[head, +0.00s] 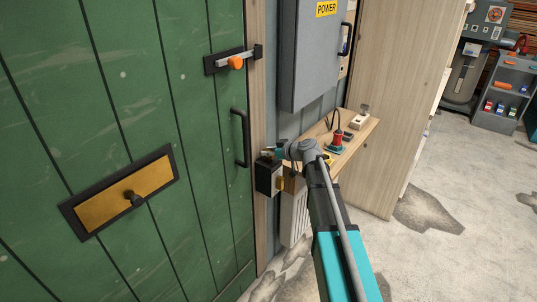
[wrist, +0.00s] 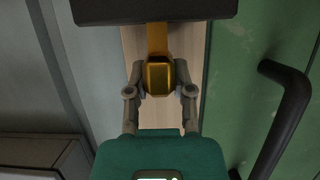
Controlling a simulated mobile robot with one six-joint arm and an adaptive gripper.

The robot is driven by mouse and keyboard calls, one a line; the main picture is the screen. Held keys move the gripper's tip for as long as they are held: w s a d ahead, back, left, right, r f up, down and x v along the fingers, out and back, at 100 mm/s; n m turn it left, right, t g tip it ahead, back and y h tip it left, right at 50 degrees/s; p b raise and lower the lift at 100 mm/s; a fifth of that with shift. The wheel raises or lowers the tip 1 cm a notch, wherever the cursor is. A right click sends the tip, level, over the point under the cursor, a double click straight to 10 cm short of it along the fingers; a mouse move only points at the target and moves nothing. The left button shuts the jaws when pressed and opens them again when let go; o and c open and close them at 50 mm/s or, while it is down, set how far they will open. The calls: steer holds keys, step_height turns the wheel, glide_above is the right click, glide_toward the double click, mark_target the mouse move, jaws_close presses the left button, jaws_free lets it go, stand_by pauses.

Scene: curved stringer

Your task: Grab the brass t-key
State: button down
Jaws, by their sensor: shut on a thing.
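The brass t-key shows in the wrist view as a blocky brass head (wrist: 158,76) on a flat brass stem. The stem runs to a black box at the picture's top edge (wrist: 150,10). My gripper (wrist: 160,72) has one finger on each side of the brass head and is shut on it. In the head view my gripper (head: 272,152) is just above the black box (head: 265,178) beside the door frame. A small brass-yellow piece (head: 279,183) shows at the box's right side. The held key head is hidden there.
The green door (head: 150,90) with a black pull handle (head: 241,138) is close on the left. A grey power cabinet (head: 308,55) hangs above. A wooden shelf (head: 358,138) with a red-handled tool (head: 337,138) and small items is behind my arm. Open floor lies right.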

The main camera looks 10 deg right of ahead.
steer(key=shift+r, duration=0.2)
step_height(320, 180, up, 2)
steer(key=p, duration=0.2)
steer(key=shift+r+p, duration=0.15)
steer(key=shift+p, duration=0.15)
steer(key=s+r+p, duration=1)
steer(key=s, duration=0.4)
steer(key=shift+d+r, duration=0.2)
steer(key=shift+d, duration=0.2)
